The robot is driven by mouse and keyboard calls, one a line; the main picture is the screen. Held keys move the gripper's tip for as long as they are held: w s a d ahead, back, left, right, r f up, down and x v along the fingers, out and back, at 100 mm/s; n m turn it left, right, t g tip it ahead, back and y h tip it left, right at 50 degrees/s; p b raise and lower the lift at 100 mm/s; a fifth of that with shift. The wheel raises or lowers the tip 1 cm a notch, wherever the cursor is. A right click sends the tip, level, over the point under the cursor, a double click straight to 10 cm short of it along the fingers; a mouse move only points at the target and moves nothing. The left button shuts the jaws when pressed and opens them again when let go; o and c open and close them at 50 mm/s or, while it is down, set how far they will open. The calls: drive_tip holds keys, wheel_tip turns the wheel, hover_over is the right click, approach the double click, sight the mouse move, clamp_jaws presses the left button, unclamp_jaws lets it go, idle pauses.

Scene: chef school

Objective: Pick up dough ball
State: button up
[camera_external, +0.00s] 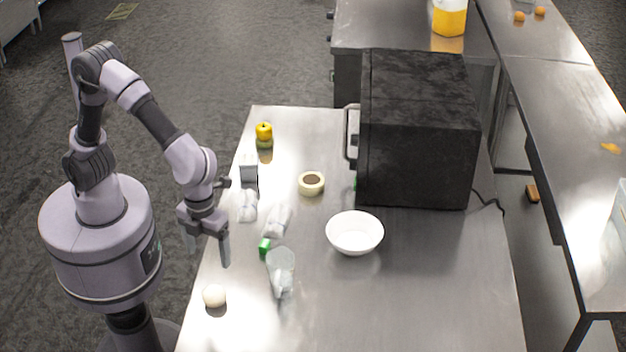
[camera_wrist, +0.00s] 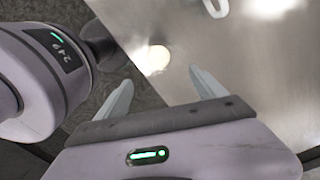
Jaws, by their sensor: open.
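The dough ball (camera_external: 214,296) is a small, pale, round lump on the steel table near its front left edge. In the wrist view the dough ball (camera_wrist: 158,56) shows as a bright round shape beyond the fingertips, roughly between the two fingers. My gripper (camera_external: 208,258) is open and empty. It hangs above the table's left edge, higher than the dough ball and apart from it. In the wrist view my gripper (camera_wrist: 160,85) shows both fingers spread wide with nothing between them.
A black oven (camera_external: 418,130) fills the back right.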

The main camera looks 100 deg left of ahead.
sight(214, 290)
wheel_tip(214, 290, down, 11)
drive_tip(key=b, duration=0.3)
drive_tip(key=shift+a+r+b, duration=0.1)
drive_tip(key=shift+r+b, duration=0.05)
drive_tip(key=shift+b, duration=0.25)
drive_tip(key=f+b, duration=0.1)
drive_tip(key=f, duration=0.1)
drive_tip(key=f+b, duration=0.2)
drive_tip(key=f, duration=0.1)
drive_tip(key=shift+s+a+f, duration=0.15)
drive_tip(key=shift+s+f, duration=0.05)
drive_tip(key=shift+f, duration=0.05)
drive_tip(key=shift+r, duration=0.2)
drive_tip(key=shift+c, duration=0.9)
drive_tip(key=c, duration=1.4)
drive_tip(key=shift+o, duration=0.2)
drive_tip(key=shift+r, duration=0.1)
